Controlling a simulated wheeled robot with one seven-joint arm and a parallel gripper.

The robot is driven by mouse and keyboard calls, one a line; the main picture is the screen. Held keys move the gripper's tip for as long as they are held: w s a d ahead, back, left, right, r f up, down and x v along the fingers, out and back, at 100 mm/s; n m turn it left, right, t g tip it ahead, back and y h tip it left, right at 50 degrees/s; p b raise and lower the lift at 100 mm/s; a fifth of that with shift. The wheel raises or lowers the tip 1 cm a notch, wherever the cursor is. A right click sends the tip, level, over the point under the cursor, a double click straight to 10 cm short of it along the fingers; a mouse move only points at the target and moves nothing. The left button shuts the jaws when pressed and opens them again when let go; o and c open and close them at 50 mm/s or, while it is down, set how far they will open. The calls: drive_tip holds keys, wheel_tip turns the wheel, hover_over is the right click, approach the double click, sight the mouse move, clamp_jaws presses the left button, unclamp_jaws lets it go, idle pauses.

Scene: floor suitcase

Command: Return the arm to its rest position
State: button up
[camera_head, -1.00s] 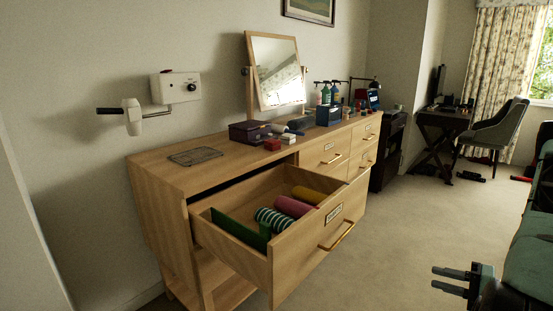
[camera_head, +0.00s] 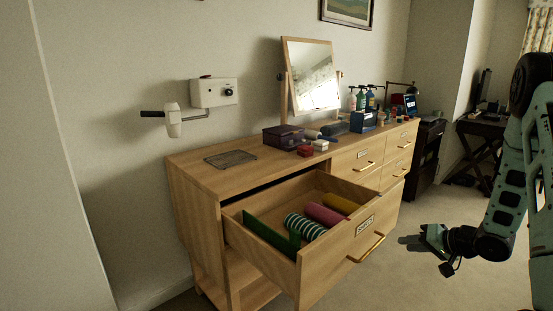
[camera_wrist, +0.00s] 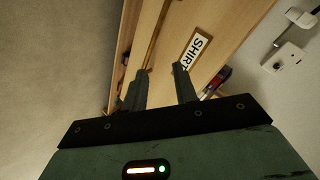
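My gripper (camera_head: 440,250) hangs in the free space to the right of the open drawer, above the carpet. In the wrist view my gripper (camera_wrist: 160,85) has its two fingers apart with nothing between them. Beyond them is the wooden drawer front with a label (camera_wrist: 193,50) that begins "SHIRT". My arm (camera_head: 510,190) comes down from the right edge of the head view.
The dresser (camera_head: 195,175) bears a mirror (camera_head: 312,78), boxes and bottles. Carpet is clear around my gripper.

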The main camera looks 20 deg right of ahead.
drive_tip(key=w+a+r+n+g+h+p, duration=0.1)
drive_tip(key=w+a+r+n, duration=0.1)
drive_tip(key=w+a+r, duration=0.4)
drive_tip(key=w+a+r+n+g+h+p, duration=0.1)
drive_tip(key=a+r+n+g+p, duration=0.15)
drive_tip(key=a, duration=0.65)
drive_tip(key=s+a+r+n+g, duration=0.1)
drive_tip(key=s+a+r+n, duration=0.15)
drive_tip(key=a, duration=0.35)
drive_tip(key=s+a+r+n, duration=0.1)
drive_tip(key=a+r, duration=0.2)
drive_tip(key=a, duration=0.3)
drive_tip(key=s+a+r+n+g+p, duration=0.1)
drive_tip(key=s+a+r+n+g, duration=0.1)
drive_tip(key=s+a, duration=0.3)
drive_tip(key=s+a+r+n+g+p, duration=0.1)
drive_tip(key=s+a, duration=0.5)
drive_tip(key=s, duration=0.6)
drive_tip(key=s+a+r+n+g+p, duration=0.2)
drive_tip(key=s+a+r, duration=0.3)
drive_tip(key=s, duration=0.4)
drive_tip(key=shift+a+r+n+g, duration=0.2)
drive_tip(key=shift+a+n+g, duration=0.15)
drive_tip(key=shift+n+g, duration=0.45)
drive_tip(key=shift+w+d, duration=0.1)
